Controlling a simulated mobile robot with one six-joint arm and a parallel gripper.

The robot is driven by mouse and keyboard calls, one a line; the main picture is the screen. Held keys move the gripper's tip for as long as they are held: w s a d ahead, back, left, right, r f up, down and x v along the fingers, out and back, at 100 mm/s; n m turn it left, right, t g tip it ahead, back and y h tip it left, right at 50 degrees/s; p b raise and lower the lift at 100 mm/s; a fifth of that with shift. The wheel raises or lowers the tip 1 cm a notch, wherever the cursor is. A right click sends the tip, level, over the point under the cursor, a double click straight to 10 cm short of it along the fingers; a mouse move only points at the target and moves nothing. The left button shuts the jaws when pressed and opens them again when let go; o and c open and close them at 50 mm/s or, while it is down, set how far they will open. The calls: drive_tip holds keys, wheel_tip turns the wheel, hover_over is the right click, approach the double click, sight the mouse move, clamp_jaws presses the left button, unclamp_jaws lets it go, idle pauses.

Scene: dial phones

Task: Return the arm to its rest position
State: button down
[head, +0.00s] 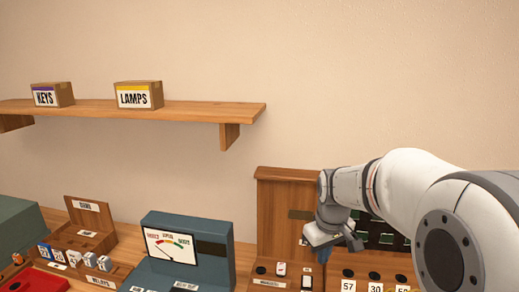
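My arm reaches in from the right side of the head view. My gripper (325,250) points downward in front of the wooden switchboard cabinet (276,200) at the right. It is small and dark here, and I cannot tell whether its fingers are open or shut. Something blue shows close to the fingertips, too small to make out. My gripper and forearm hide part of the cabinet's front and its dark panel.
A wooden shelf (190,109) on the wall holds the KEYS box (66,95) and the LAMPS box (139,95). Below stand a blue-grey meter box (212,262), a wooden rack (88,213) with white number tiles, and a red item (38,281). The wall above is clear.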

drive_tip(key=s+r+m+t, duration=0.1)
drive_tip(key=s+m, duration=0.3)
drive_tip(key=s, duration=1.5)
drive_tip(key=shift+s+a+m+t, duration=0.15)
drive_tip(key=shift+a+m+t, duration=0.15)
drive_tip(key=shift+r, duration=0.1)
